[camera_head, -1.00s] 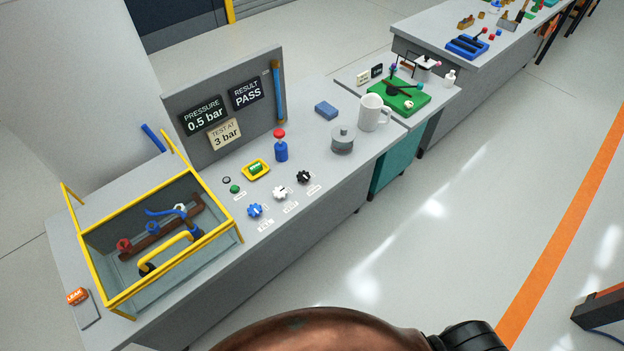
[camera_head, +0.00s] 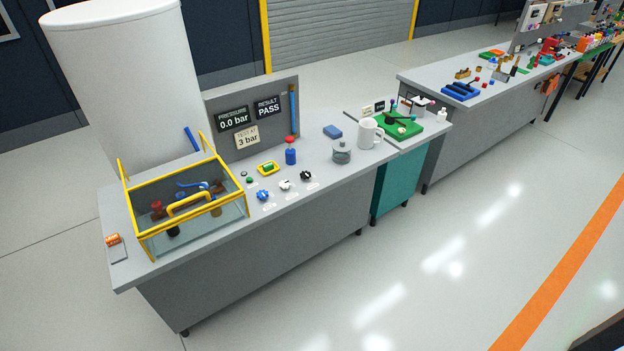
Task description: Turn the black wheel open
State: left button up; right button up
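The black wheel (camera_head: 306,176) is a small knob on the grey bench top, at the right end of a row with a white wheel (camera_head: 285,185) and a blue wheel (camera_head: 263,196). Its turned position is too small to read. Behind the row, a grey panel (camera_head: 275,138) carries a sign reading "PRESSURE 0.0 bar" (camera_head: 233,118), one reading "RESULT PASS" (camera_head: 267,106) and one reading "TEST AT 3 bar" (camera_head: 247,137). Neither of my grippers is in view.
A yellow-framed glass tank (camera_head: 190,238) with pipework inside stands at the left of the bench. Open floor (camera_head: 420,270) lies in front.

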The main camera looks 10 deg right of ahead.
aim_at(306, 174)
jog(key=z, duration=0.6)
jog(key=i, duration=0.6)
jog(key=z, duration=0.65)
jog(key=i, duration=0.75)
jog(key=u, duration=0.05)
